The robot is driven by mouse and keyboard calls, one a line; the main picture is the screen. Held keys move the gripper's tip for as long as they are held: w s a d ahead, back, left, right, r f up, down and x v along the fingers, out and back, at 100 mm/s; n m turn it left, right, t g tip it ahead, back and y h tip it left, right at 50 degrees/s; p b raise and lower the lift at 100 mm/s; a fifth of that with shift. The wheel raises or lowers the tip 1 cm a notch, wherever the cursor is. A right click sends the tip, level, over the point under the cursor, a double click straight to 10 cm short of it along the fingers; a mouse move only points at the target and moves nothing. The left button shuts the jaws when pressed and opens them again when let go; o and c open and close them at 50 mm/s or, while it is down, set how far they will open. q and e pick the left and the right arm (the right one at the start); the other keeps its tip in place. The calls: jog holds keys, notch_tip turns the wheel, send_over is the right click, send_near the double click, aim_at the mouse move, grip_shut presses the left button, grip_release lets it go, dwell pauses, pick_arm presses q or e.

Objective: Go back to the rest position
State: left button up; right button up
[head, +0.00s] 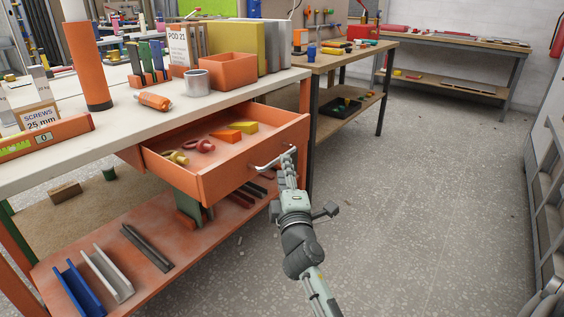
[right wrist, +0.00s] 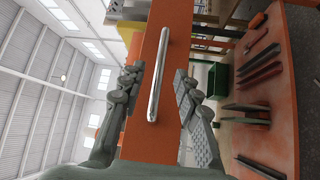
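My right gripper (head: 288,160) is at the front of an open orange drawer (head: 262,172), close to its metal bar handle (head: 266,161). In the right wrist view the two fingers of the right gripper (right wrist: 160,90) are spread apart, with the handle (right wrist: 158,75) showing in the gap between them and not pinched. I cannot tell how deep the handle lies between the fingers. My left gripper is not in view.
The drawer holds yellow and red eye-shaped parts (head: 200,146) and coloured wedges (head: 228,135). The workbench top (head: 140,115) carries a metal cup (head: 197,83) and an orange box (head: 228,71). Metal profiles (head: 107,275) lie on the lower shelf. The floor (head: 430,190) to the right is clear.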

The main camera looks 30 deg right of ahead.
jog(key=shift+v, duration=1.1)
jog(key=shift+f, duration=0.1)
jog(key=s+f+m+g+y, duration=0.1)
jog(key=s+f+m+g, duration=0.35)
jog(key=f, duration=0.55)
jog(key=s+f+m+g+y, duration=0.1)
jog(key=s+f+m+g, duration=0.3)
jog(key=f, duration=0.6)
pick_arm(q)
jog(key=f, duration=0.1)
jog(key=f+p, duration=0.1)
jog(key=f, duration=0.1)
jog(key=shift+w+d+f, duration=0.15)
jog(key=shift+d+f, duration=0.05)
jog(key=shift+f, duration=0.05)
pick_arm(e)
jog(key=s+a+f+m+g+y, duration=0.1)
jog(key=s+a+f+g+y, duration=0.1)
jog(key=s+f, duration=0.4)
jog(key=s+a+f+g+y, duration=0.2)
jog(key=s+f, duration=0.4)
jog(key=s, duration=0.6)
jog(key=shift+s+a+f+m+g, duration=0.3)
jog(key=shift+a+g, duration=0.5)
jog(key=shift+g, duration=0.45)
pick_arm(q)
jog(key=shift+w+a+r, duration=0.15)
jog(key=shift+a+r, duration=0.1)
pick_arm(e)
jog(key=shift+w+r, duration=0.1)
